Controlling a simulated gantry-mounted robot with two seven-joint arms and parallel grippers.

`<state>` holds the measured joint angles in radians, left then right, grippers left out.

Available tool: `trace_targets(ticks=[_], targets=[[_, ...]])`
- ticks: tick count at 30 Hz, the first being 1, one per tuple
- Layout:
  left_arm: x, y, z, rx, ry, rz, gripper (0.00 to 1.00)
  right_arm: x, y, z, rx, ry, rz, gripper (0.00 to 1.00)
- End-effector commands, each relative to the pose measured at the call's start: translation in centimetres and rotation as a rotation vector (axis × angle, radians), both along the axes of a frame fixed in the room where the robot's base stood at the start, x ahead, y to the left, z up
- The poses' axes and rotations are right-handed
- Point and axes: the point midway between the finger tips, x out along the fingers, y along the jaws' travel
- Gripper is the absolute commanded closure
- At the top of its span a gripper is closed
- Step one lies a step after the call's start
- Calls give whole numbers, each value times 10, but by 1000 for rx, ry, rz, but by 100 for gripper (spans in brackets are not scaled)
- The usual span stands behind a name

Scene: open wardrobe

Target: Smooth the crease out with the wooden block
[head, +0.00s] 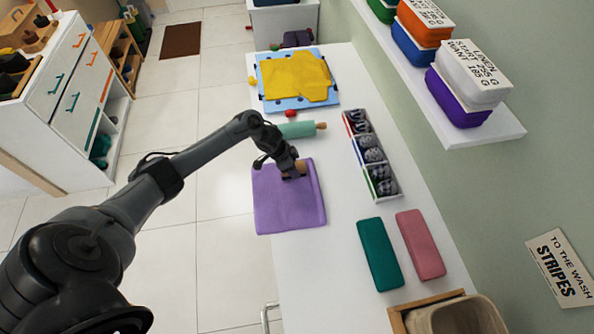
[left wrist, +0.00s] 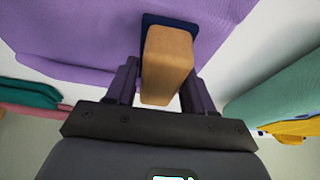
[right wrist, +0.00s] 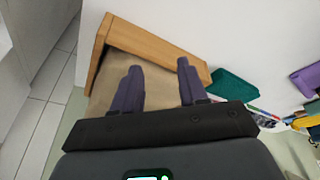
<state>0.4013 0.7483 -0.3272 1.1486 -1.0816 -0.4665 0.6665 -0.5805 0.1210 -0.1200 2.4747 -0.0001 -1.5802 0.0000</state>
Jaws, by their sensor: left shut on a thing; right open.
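A purple folded cloth (head: 285,205) lies on the white table, its left edge near the table's edge. My left gripper (head: 292,172) is over the cloth's upper part, shut on the wooden block (left wrist: 168,60). In the left wrist view the block has a dark blue base (left wrist: 204,40) that appears to rest on the purple cloth (left wrist: 80,30). I cannot make out a crease on the cloth. My right gripper (right wrist: 160,90) shows only in the right wrist view. It is open and empty above a wood-rimmed bin.
A teal roller (head: 297,130) lies just beyond the cloth. A divided sock box (head: 370,155), a teal folded cloth (head: 380,254) and a pink one (head: 420,244) lie to the right. A yellow garment (head: 296,78) lies farther back. The lined bin (head: 455,318) is at the near end.

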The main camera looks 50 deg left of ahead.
Motion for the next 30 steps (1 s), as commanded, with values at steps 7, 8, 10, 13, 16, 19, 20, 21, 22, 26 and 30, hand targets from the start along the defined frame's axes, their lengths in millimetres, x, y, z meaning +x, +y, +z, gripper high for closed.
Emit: trace_targets(ticks=[7,8,10,13,16,19,20,21,22,26,30], targets=[[1,1,37,2,-7,0,76,1,1,32,4,-6,-2,57],[2,1,39,2,-7,0,76,0,1,35,4,-6,-2,57],[2,1,45,2,-7,0,76,0,1,41,4,-6,-2,57],[2,1,53,1,-8,1,76,1,1,50,4,-6,-2,57],[1,1,61,1,-8,1,76,1,1,59,4,-6,-2,57],[1,1,69,1,-8,1,76,1,1,68,4,-6,-2,57],[1,1,71,1,-8,1,76,1,1,70,4,-6,-2,57],[1,1,74,1,-8,1,76,0,1,73,4,-6,-2,57],[1,1,75,1,-8,1,76,1,1,75,4,-6,-2,57],[1,1,78,1,-8,1,76,1,1,78,3,-6,-1,57],[1,1,77,1,-8,1,76,1,1,77,3,-6,-1,57]])
